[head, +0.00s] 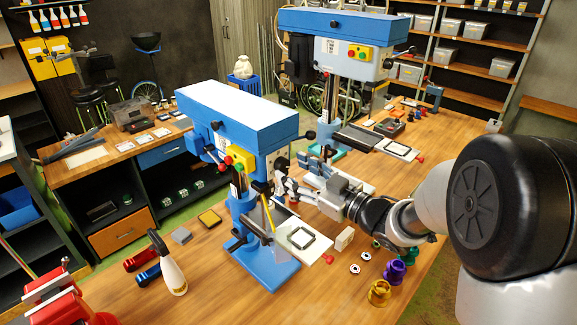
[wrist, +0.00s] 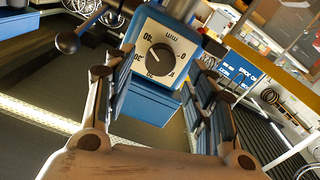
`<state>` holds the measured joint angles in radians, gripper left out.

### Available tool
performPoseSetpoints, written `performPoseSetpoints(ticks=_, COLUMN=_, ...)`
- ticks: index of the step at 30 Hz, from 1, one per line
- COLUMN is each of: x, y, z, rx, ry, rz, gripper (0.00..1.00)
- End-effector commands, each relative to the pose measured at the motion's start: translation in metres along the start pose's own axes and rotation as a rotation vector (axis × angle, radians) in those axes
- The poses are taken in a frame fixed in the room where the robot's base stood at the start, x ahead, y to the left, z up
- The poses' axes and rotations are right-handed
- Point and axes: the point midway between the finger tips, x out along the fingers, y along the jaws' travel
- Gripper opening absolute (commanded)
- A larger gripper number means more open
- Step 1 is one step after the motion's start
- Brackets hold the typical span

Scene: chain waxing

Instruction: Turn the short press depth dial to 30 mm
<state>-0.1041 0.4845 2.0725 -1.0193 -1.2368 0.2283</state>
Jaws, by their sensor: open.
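The short press (head: 235,120) is the nearer blue drill press on the wooden bench. Its depth dial is a round black knob (wrist: 160,60) on a pale square plate (wrist: 178,45) with printed numbers and "mm". The knob shows a small pale mark towards its upper left; its exact reading is too small to tell. In the head view my gripper (head: 282,178) is at the right side of the press head, close to the dial plate. In the wrist view my gripper (wrist: 160,92) is open and empty, its fingers either side of the dial and apart from it.
A ball-ended lever (wrist: 68,42) sticks out left of the dial. The taller blue press (head: 340,45) stands behind.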

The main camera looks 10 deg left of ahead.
Motion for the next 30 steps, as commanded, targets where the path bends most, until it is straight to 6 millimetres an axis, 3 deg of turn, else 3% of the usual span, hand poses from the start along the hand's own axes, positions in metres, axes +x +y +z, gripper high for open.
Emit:
performPoseSetpoints(ticks=6, x=0.025, y=0.0, z=-0.001, rx=-0.001, ry=0.001, rz=-0.001, gripper=0.51)
performPoseSetpoints(ticks=17, x=0.029, y=0.0, z=0.0, rx=0.0, ry=0.0, rz=0.0, gripper=0.51)
performPoseSetpoints(ticks=30, x=0.029, y=0.0, z=0.0, rx=0.0, ry=0.0, rz=0.0, gripper=0.21)
